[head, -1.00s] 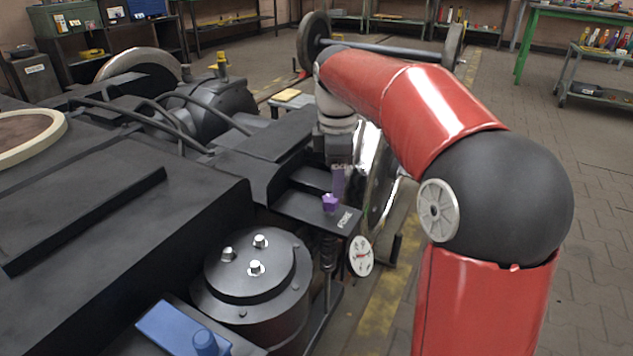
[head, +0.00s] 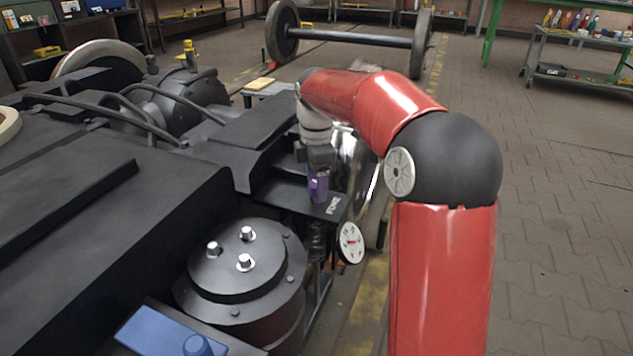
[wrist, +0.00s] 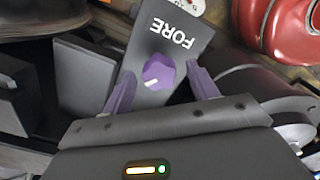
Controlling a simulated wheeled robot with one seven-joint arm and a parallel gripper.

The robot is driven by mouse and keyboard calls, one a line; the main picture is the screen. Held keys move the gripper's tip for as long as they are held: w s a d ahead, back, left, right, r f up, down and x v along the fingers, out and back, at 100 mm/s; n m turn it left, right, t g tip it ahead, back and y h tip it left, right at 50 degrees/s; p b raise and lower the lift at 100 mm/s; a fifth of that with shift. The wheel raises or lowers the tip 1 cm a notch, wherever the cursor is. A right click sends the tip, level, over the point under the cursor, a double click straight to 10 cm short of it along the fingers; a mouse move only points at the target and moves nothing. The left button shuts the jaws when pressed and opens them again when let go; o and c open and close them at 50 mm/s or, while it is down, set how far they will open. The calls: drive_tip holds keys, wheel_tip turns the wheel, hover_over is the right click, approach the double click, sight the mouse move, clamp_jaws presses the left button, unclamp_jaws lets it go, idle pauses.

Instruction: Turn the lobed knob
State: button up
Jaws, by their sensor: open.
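The lobed knob (wrist: 158,73) is purple with a white mark and sits on a dark plate (wrist: 185,35) lettered FORE. In the wrist view it lies between and a little beyond the two purple fingertips of my gripper (wrist: 163,85). The fingers are apart, one on each side of the knob, and I see no clear contact. In the head view my gripper (head: 318,190) points down over the plate, and its fingers largely cover the knob.
A round white dial gauge (head: 350,243) hangs just in front of the plate. A dark cylinder with bolts (head: 245,265) stands to the left. A bright wheel (head: 355,170) is close behind on the right.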

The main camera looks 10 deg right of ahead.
drive_tip(key=shift+c, duration=0.2)
drive_tip(key=c, duration=1)
drive_tip(key=shift+o, duration=0.2)
drive_tip(key=shift+r+m+p, duration=0.1)
drive_tip(key=shift+m+p, duration=0.2)
drive_tip(key=shift+p, duration=0.05)
